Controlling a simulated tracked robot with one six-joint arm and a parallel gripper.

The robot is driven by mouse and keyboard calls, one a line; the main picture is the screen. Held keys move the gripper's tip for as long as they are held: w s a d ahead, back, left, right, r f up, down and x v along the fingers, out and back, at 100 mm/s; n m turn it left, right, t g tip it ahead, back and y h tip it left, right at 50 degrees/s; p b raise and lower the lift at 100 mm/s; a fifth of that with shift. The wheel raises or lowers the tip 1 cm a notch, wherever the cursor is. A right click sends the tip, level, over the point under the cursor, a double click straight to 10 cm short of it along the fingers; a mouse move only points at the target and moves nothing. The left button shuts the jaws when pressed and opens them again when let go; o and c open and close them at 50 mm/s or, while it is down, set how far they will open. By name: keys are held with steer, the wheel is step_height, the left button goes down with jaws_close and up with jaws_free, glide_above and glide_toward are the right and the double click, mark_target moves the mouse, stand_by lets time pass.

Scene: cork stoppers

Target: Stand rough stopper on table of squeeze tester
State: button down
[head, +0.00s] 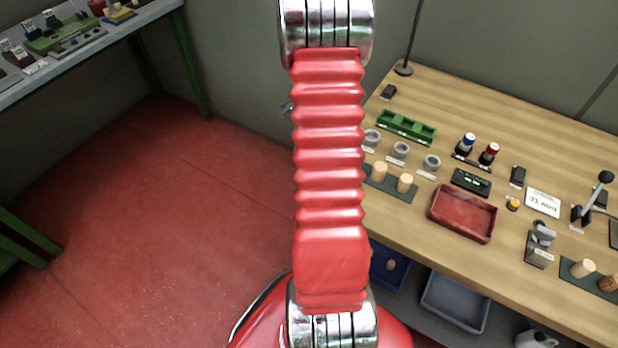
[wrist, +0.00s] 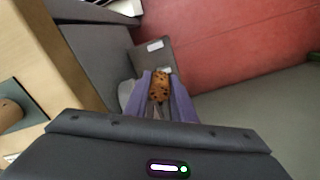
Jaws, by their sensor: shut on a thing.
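In the wrist view my gripper (wrist: 161,78) has its purple fingers shut on a brown, dark-speckled rough stopper (wrist: 160,88). The stopper sticks out between the fingertips. In the head view my red arm hides my gripper and this stopper. A lever device with a black knob (head: 589,208) stands at the right of the bench, and a small grey clamp-like device (head: 541,240) stands left of it. I cannot tell which is the squeeze tester. Another speckled stopper (head: 608,283) stands at the right edge, beside a pale stopper (head: 583,267).
The wooden bench (head: 465,108) carries a red tray (head: 463,214), grey rings (head: 400,150), two pale stoppers (head: 380,171) on a mat and a green block (head: 406,127). Bins (head: 455,302) sit below. The red floor (head: 150,210) left of the bench is clear.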

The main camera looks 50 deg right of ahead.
step_height(320, 180, down, 12)
steer(key=shift+f, duration=0.1)
stand_by(0.5)
steer(key=shift+f, duration=1.95)
steer(key=shift+f, duration=0.1)
steer(key=c, duration=1.5)
jaws_free()
step_height(320, 180, up, 12)
steer(key=shift+r, duration=0.1)
